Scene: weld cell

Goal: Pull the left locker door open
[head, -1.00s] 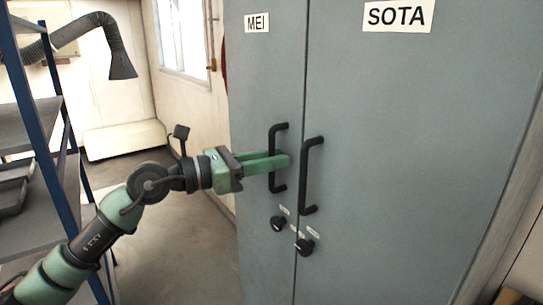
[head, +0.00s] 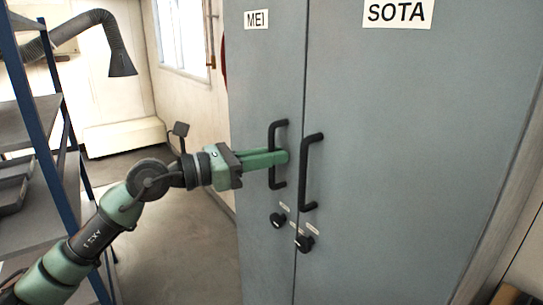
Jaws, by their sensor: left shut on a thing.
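The grey locker has a left door (head: 262,80) labelled MEI and a right door (head: 400,150) labelled SOTA. Both doors look shut, with a thin seam between them. The left door has a black vertical bar handle (head: 274,182), and the right door has its own black handle (head: 308,185). My left gripper (head: 280,158) comes in from the left, level, with its green fingers shut on the left door's handle around its middle. Its fingertips reach slightly past the bar. My right gripper is not in view.
Black knobs sit below the handles, one on the left door (head: 278,220) and one on the right (head: 304,243). A shelf rack with blue posts (head: 62,180) stands at the left. A fume hose (head: 118,50) hangs behind it. Open floor (head: 190,250) lies between rack and locker.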

